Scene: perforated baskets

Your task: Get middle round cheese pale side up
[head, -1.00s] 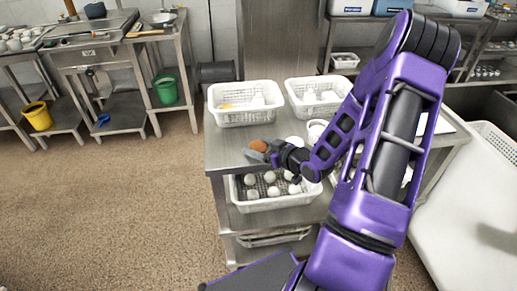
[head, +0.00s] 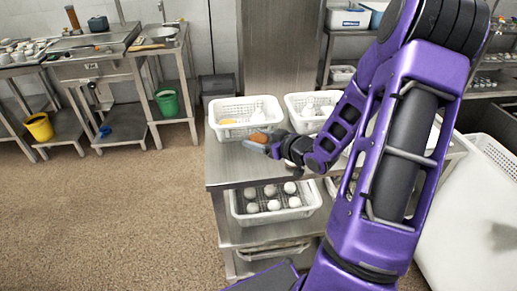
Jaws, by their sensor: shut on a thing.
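My gripper (head: 258,143) is shut on a small orange-brown round piece (head: 259,137), which looks like a round cheese. It is held above the steel table, in front of the left white perforated basket (head: 246,136). The orange-brown face shows; its other side is hidden. That basket holds a yellow piece (head: 229,121) and white pieces (head: 258,115). I cannot tell which cheese is the middle one.
A second white basket (head: 290,106) with white items stands to the right, partly behind my arm. A lower-shelf basket (head: 240,217) holds several white round things. The steel table top (head: 228,172) is bare at front left.

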